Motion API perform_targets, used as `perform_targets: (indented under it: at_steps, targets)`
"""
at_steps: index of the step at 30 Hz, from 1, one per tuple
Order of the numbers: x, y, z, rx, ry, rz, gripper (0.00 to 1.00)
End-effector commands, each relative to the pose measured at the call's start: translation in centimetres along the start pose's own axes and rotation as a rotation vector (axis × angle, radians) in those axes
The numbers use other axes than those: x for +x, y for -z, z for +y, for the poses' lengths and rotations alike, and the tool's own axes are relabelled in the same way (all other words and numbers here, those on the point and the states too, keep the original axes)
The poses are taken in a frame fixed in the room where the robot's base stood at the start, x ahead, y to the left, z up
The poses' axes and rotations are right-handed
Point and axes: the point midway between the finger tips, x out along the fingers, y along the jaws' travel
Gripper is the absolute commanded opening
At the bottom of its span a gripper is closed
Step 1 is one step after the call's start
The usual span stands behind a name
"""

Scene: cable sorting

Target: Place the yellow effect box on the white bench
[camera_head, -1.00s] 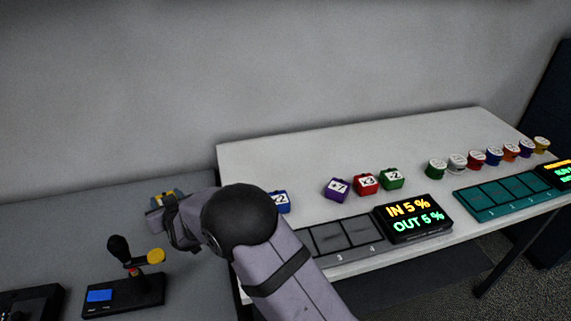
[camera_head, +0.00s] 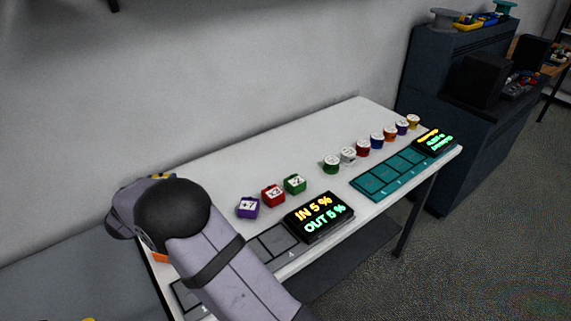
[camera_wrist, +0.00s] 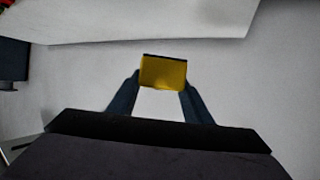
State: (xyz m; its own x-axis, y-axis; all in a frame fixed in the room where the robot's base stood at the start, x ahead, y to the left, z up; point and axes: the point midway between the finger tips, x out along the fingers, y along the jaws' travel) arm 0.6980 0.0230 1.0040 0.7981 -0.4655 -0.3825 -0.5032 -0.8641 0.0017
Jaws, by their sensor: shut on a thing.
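The yellow effect box (camera_wrist: 163,72) is pinched between the two fingertips of my gripper (camera_wrist: 162,84) in the wrist view. In the head view only a small yellow patch (camera_head: 161,176) shows beyond my dark wrist joint, and my fingers are mostly hidden there. The white bench (camera_head: 310,142) runs from the left middle to the right. My gripper is by its left end; I cannot tell how high the box is above the surface.
A lit display (camera_head: 320,217), a grey slotted tray (camera_head: 272,243), a teal tray (camera_head: 388,174) and a row of round coloured pieces lie further along. The bench's back strip is clear.

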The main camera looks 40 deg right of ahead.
Motion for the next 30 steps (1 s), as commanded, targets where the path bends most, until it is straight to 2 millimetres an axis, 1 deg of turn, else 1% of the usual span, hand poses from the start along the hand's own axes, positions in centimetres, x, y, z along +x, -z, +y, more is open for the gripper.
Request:
perform_targets:
  at_steps: [1, 2, 3, 6, 9, 13, 15, 18, 26, 30]
  targets:
    - [0.1, 0.1, 1.9, 0.033, -0.079, 0.001, 0.15]
    - [0.2, -0.1, 3.3, 0.055, -0.134, 0.0, 0.15]
    - [0.1, -0.5, 5.1, 0.083, -0.206, -0.001, 0.15]
    - [-0.7, -1.5, 9.1, 0.148, -0.364, -0.002, 0.15]
    - [-1.9, -2.6, 12.3, 0.199, -0.487, -0.002, 0.15]
    - [-3.4, -3.5, 15.2, 0.242, -0.59, -0.001, 0.15]
    - [-4.0, -3.5, 16.2, 0.258, -0.617, -0.001, 0.15]
    - [-4.3, -3.1, 16.7, 0.258, -0.615, 0.0, 0.15]
    - [-4.3, -3.1, 16.7, 0.25, -0.602, -0.001, 0.15]
    - [-3.9, -4.0, 16.7, 0.247, -0.603, -0.003, 0.15]
